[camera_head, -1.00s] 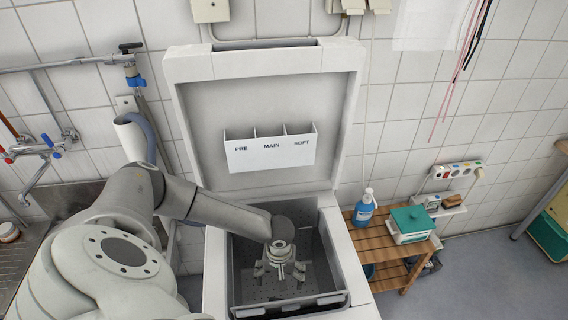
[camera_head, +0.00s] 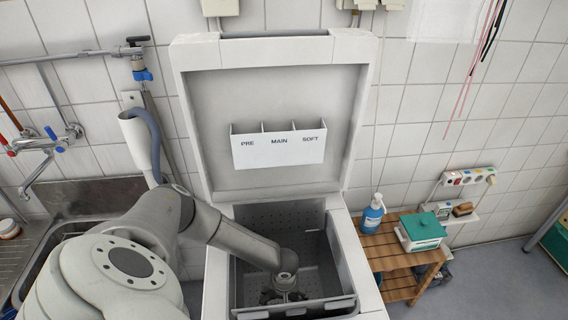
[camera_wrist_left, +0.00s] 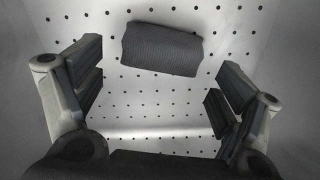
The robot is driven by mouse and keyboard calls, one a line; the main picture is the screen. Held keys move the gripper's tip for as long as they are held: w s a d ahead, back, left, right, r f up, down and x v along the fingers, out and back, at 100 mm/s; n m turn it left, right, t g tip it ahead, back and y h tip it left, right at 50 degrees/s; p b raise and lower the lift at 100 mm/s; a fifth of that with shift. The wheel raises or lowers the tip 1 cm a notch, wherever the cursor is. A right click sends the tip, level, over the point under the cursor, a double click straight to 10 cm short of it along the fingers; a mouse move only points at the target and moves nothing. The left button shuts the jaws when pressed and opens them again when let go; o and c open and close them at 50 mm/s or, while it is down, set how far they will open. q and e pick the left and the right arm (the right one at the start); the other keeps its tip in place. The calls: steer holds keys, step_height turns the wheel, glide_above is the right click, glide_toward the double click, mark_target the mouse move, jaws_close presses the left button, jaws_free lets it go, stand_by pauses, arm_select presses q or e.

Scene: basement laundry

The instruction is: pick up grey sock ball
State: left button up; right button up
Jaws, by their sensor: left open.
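The grey sock ball (camera_wrist_left: 162,49) shows in the left wrist view as a dark grey ribbed roll. It lies on the perforated grey metal of the washer drum (camera_wrist_left: 150,110), ahead of the gap between my fingers. My left gripper (camera_wrist_left: 160,92) is open and empty, with its two fingers wide apart and apart from the sock ball. In the head view my left gripper (camera_head: 284,296) reaches down into the open top-loading washer (camera_head: 216,270). The sock ball is not visible in the head view. My right gripper is not in view.
The washer's raised lid (camera_head: 275,120) stands behind the opening, and the drum walls surround my gripper. A wooden shelf (camera_head: 400,250) with a blue bottle (camera_head: 373,215) and a green-lidded box (camera_head: 423,231) stands at the right. A metal sink (camera_head: 85,215) is at the left.

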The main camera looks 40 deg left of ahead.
arm_select(q)
steer(key=shift+f, duration=1.4)
steer(key=shift+c, duration=0.5)
steer(key=c, duration=1)
steer(key=shift+r, duration=0.1)
